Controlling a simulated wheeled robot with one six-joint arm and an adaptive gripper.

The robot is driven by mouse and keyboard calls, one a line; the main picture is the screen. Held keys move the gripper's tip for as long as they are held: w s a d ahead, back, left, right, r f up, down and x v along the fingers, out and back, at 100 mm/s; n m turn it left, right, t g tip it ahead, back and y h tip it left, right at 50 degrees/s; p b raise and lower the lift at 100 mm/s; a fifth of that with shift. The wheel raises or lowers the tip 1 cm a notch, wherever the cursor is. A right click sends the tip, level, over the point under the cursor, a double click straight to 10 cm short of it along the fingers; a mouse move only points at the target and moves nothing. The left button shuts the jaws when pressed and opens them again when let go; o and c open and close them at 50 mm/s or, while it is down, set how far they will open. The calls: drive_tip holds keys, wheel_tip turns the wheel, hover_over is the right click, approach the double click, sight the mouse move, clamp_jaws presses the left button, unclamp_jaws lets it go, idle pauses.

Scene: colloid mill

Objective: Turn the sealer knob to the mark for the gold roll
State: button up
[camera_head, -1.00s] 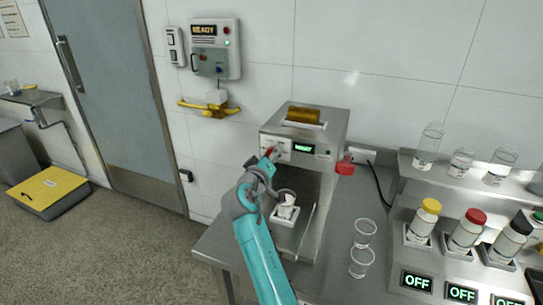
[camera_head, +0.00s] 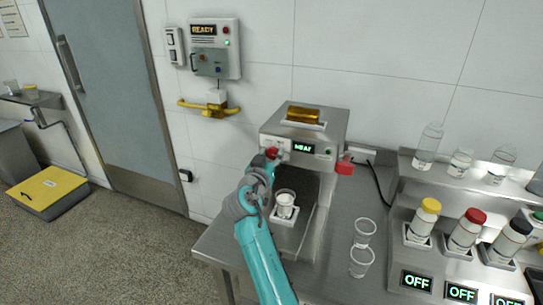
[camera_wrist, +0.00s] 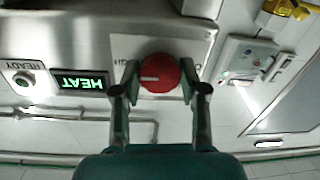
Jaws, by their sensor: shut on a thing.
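The sealer (camera_head: 335,130) is a steel machine on the bench with the gold roll (camera_head: 303,115) on its top. Its red knob (camera_wrist: 159,73) fills the middle of the wrist view, and its white pointer line points left there. My gripper (camera_wrist: 159,85) is shut on the knob, with one finger on each side of it. In the head view my gripper (camera_head: 268,163) is at the sealer's front face and partly hides the knob. The marks around the knob are mostly hidden. The sealer's green display (camera_wrist: 82,84) reads HEAT, upside down.
A rack (camera_head: 450,260) with capped bottles is at the far right. A red-handled part (camera_head: 345,165) sticks out from the sealer's right side.

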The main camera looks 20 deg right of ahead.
drive_tip(key=shift+f, duration=0.15)
drive_tip(key=o, duration=1.1)
drive_tip(key=shift+o, duration=0.2)
drive_tip(key=shift+s, duration=0.1)
drive_tip(key=v, duration=1.2)
